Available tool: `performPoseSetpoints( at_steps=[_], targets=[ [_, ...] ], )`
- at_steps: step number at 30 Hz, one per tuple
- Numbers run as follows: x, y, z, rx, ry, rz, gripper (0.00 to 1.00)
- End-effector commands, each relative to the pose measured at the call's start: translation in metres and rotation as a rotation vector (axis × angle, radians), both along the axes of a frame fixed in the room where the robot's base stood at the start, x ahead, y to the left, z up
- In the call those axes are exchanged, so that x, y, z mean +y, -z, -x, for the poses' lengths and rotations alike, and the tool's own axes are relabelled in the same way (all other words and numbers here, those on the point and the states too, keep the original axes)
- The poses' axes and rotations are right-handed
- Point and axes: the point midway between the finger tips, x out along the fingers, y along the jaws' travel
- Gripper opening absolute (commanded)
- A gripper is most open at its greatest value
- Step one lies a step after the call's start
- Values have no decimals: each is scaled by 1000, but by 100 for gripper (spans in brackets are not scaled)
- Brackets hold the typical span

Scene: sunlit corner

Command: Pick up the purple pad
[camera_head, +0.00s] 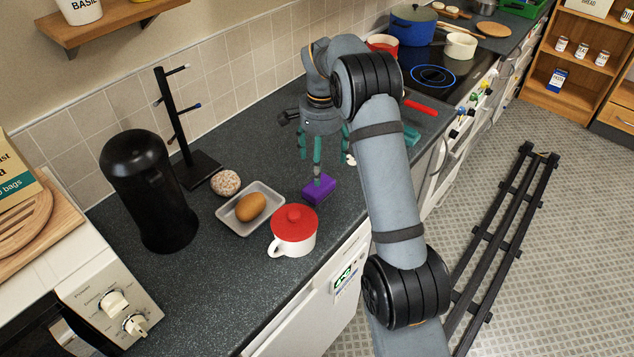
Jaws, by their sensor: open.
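The purple pad (318,193) is a small block lying on the dark countertop, right of the grey tray and behind the red-lidded white mug. My gripper (321,158) points down with its teal fingers spread open. One finger reaches down in front of the pad's back part, as seen from here; I cannot tell whether it touches the pad. The other fingers are behind the pad and to its right, with nothing held between them.
A shallow tray (231,217) holds a brown, egg-shaped item (250,207). The mug (291,245) with a red lid stands close to the pad. A speckled ball (225,183), a black mug tree (201,167) and a black canister (148,190) stand left. A red-handled item (421,107) lies behind.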

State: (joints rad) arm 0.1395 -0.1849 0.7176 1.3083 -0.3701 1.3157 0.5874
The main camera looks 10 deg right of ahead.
Motion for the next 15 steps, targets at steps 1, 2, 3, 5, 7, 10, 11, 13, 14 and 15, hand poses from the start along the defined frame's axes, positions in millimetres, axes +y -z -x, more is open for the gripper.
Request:
performPoseSetpoints(
  at_steps=[1,2,3,5,7,10,11,13,14,15],
  targets=[
    [1,9,2,6,-1,-1,82],
    [1,13,2,5,-1,-1,82],
    [1,19,2,4,-3,-1,82],
    [1,26,1,3,-2,-1,82],
    [1,32,1,2,-1,-1,82],
    [-1,38,2,2,-1,-1,82],
    [-1,41,3,3,0,-1,82],
    [-2,49,5,5,1,-1,82],
    [-3,53,6,6,-1,-1,82],
    [-4,59,7,6,-1,0,82]
  ],
)
